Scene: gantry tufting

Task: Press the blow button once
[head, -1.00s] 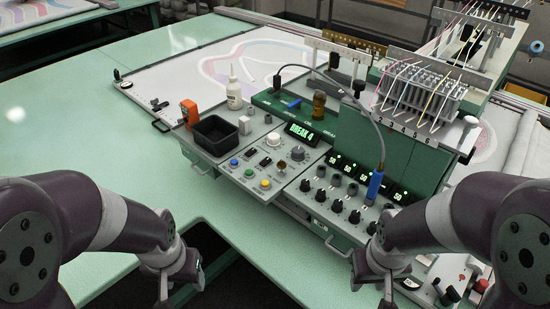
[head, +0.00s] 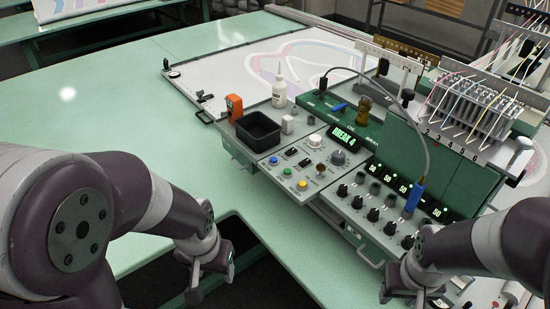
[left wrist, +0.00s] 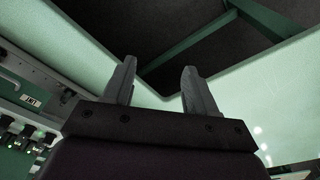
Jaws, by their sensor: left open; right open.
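The grey control panel (head: 262,178) carries small coloured buttons: a blue one (head: 274,160), a green one (head: 287,172) and a yellow one (head: 302,184). Their labels are too small to read, so I cannot tell which is the blow button. My left gripper (head: 194,292) is low at the left of the panel, apart from it. In the left wrist view its two fingers (left wrist: 158,80) are spread with nothing between them. My right gripper (head: 402,296) is low in front of the knob panel, open, its fingers small and partly hidden.
A black bin (head: 259,131), an orange device (head: 234,107) and a white bottle (head: 279,92) stand behind the buttons. A display (head: 342,138) reads BREAK 4. A blue-handled cable tool (head: 414,197) stands among the knobs. The green tabletop (head: 110,100) at left is clear.

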